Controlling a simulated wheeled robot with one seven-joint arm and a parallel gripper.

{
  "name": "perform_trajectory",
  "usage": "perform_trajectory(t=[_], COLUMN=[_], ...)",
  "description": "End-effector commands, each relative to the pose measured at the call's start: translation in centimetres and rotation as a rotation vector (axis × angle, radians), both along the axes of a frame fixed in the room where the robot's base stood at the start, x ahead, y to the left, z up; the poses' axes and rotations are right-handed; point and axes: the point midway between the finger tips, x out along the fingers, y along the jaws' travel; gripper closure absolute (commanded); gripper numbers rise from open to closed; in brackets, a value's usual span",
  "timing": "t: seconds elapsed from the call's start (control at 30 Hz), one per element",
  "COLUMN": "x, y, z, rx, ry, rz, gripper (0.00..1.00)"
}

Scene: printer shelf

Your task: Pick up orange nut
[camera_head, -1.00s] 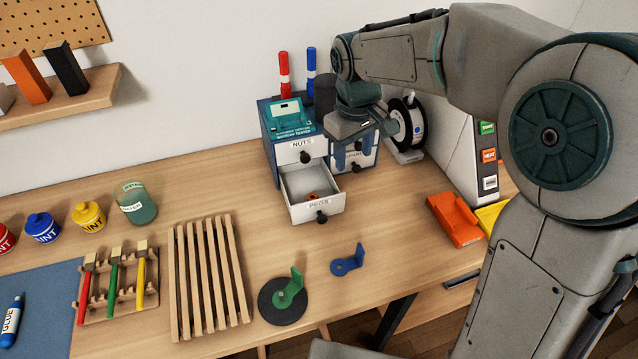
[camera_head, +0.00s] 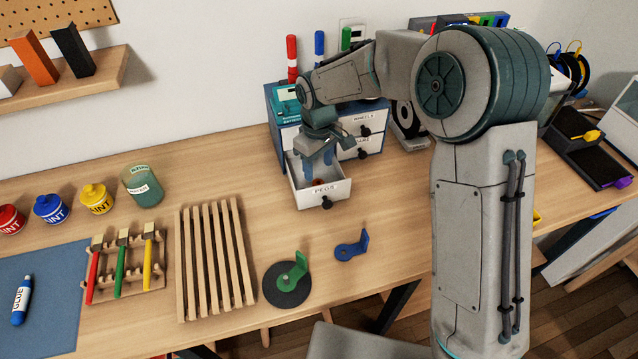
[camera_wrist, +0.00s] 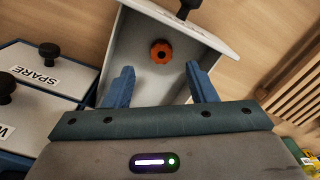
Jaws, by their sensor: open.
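The orange nut (camera_wrist: 161,52) lies on the floor of the open drawer (camera_wrist: 131,45), near its front panel in the wrist view. In the head view the nut (camera_head: 317,182) is a small orange spot inside the drawer (camera_head: 313,200). My gripper (camera_wrist: 160,82) is open and empty. Its two blue fingers are spread to either side of the nut's line, and the nut shows beyond the fingertips, not touched by them. In the head view my gripper (camera_head: 319,172) points down over the drawer opening.
The drawer belongs to a small blue cabinet (camera_head: 281,143); its other drawers look shut. A wooden slatted rack (camera_head: 215,260), a green bracket on a black disc (camera_head: 287,283) and a blue bracket (camera_head: 352,248) lie in front. Paint jars (camera_head: 97,198) stand at left.

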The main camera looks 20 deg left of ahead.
Motion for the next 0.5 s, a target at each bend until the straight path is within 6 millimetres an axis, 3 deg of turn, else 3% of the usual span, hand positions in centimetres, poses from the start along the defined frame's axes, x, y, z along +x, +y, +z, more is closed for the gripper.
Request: perform_trajectory(t=[0.3,0.5], x=[-0.2,-0.2], y=[0.0,0.0], z=[-4.1,-5.3], rx=[-0.003,0.0], ry=[0.004,0.001], rz=[-0.001,-0.001], gripper=[0.49,0.49])
